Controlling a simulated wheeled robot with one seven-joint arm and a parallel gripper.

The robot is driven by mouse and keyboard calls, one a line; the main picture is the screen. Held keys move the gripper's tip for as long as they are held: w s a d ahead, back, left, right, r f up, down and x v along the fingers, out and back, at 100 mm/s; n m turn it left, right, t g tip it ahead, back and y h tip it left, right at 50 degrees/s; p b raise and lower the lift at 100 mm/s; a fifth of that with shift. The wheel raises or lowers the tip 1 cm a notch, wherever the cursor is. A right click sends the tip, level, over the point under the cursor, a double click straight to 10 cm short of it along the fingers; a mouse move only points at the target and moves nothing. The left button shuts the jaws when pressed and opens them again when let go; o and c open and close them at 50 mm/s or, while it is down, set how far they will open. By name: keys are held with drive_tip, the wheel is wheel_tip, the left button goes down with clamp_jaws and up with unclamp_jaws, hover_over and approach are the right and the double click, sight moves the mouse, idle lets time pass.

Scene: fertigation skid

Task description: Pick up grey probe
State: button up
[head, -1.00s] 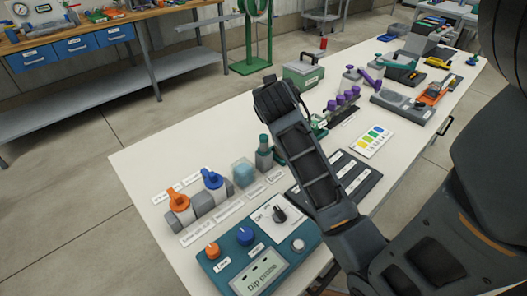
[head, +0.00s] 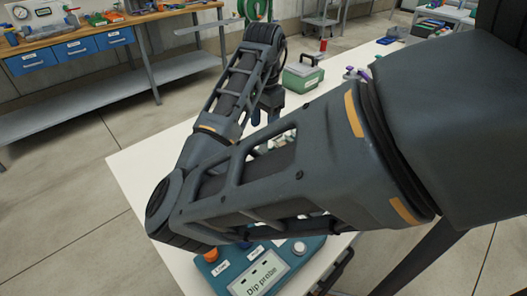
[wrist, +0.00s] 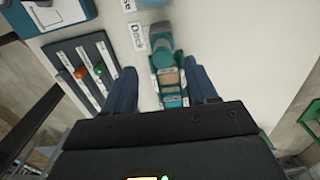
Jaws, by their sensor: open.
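My gripper (head: 265,112) is open and points down over the white bench, seen behind my forearm in the head view. In the wrist view its two dark fingers (wrist: 164,88) stand apart, with nothing held between them. Just beyond and between the fingers lies a teal holder (wrist: 161,61) with tan and blue labelled pieces in it. A white label (wrist: 136,37) sits beside the holder. I cannot clearly make out the grey probe; my arm hides that part of the bench in the head view, and the wrist view is too small to tell it apart.
A dark labelled board (wrist: 82,72) with a red and a green piece lies left of the fingers. A teal control box (head: 262,272) reading "Dip probe" is at the bench's front. A green case (head: 303,74) stands farther back. Clear white bench shows at the left edge.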

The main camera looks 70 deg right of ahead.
wheel_tip(320, 180, down, 8)
drive_tip(key=shift+w+d+r, duration=0.1)
drive_tip(key=shift+d+r, duration=0.05)
drive_tip(key=shift+r, duration=0.1)
drive_tip(key=c, duration=1)
